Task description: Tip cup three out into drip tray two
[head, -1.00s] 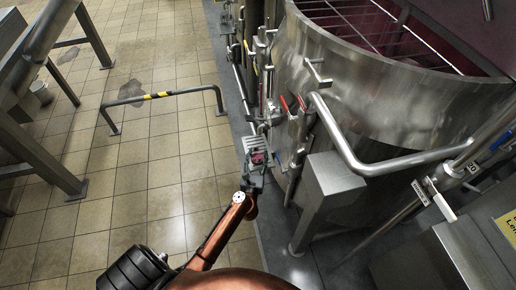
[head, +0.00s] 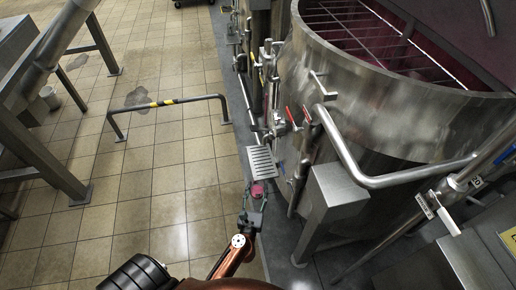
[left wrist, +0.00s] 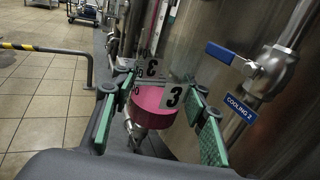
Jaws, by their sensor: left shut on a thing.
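My left gripper (head: 257,190) is shut on cup three (head: 258,188), a small clear cup with pink contents. In the left wrist view, cup three (left wrist: 160,112) sits between the green-padded fingers (left wrist: 163,92) and bears black "3" labels. It looks about upright, with pink still inside. A slatted metal drip tray (head: 262,162) stands beside the big steel vessel, just beyond the cup in the head view. The cup shows on the near side of the tray. I cannot read a number on the tray. My right gripper is not in view.
The steel mixer (head: 345,90) with pink contents stands on the right, with valves and a bent pipe (head: 380,180). A blue valve handle with a "COOLING 2" tag (left wrist: 238,106) is right of the gripper. A striped barrier (head: 170,102) stands left on open tiled floor.

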